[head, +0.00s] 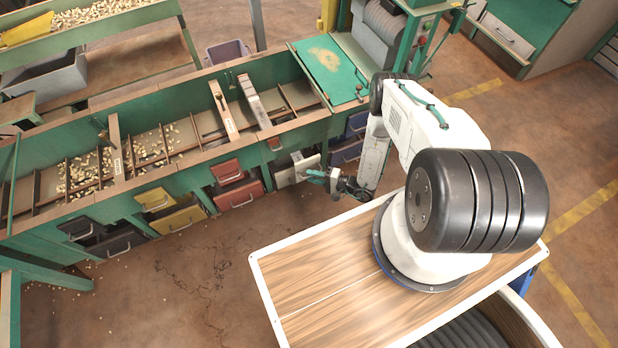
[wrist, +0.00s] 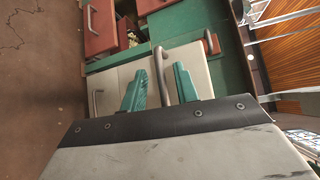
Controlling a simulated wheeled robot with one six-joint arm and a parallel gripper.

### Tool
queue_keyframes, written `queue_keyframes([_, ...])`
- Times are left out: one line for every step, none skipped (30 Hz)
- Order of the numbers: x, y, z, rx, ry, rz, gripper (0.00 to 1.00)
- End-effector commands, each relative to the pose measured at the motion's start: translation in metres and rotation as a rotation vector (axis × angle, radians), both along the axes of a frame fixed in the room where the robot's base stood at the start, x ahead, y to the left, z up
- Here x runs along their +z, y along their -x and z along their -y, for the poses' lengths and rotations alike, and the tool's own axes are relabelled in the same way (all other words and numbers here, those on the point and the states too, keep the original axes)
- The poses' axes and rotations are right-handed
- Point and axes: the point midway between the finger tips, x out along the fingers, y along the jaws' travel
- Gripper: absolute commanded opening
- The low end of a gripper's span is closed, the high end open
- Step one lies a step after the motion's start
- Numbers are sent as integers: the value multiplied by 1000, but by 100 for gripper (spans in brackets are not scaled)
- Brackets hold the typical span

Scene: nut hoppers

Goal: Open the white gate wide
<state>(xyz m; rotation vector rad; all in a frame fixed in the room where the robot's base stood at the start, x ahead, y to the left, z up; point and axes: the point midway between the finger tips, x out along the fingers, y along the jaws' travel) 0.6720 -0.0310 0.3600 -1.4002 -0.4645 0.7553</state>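The white gate (wrist: 190,64) is a cream panel with a grey bar handle (wrist: 163,73) in the wrist view. My gripper (wrist: 161,72) has its two green fingers apart on either side of this handle, with a visible gap on the left finger's side. I cannot tell whether the right finger touches the handle.
A red gate (head: 227,172) and red drawer (head: 240,194) are to the left, then a yellow pair (head: 178,219) and a black pair (head: 116,243). Blue drawers (head: 347,151) are to the right. The green hopper bench (head: 140,180) holds scattered nuts. Floor in front is clear.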

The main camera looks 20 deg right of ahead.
Motion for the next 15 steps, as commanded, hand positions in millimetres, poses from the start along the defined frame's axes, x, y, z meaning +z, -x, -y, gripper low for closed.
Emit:
queue_keyframes([1,4,6,-5,0,-1,30])
queue_keyframes([1,7,9,-5,-1,-1,30])
queue_keyframes([2,11,14,-7,-1,-1,30])
queue_keyframes([3,15,18,-8,-2,-1,30])
queue_keyframes([4,18,22,-10,-2,-1,30])
queue_keyframes([5,23,27,-10,-2,-1,30])
queue_keyframes([5,26,31,-11,-2,-1,30])
queue_keyframes([6,30,34,-10,-2,-2,30])
queue_keyframes([6,34,38,-11,-1,-1,30])
queue_keyframes([7,37,41,-10,-1,-1,30])
queue_keyframes([7,39,45,-11,-1,-1,30])
queue_keyframes([8,42,48,-10,-1,-1,30])
queue_keyframes([8,44,50,-11,-1,-1,30])
queue_keyframes([9,46,52,-12,0,-1,30])
queue_keyframes([9,48,54,-11,-1,-1,30])
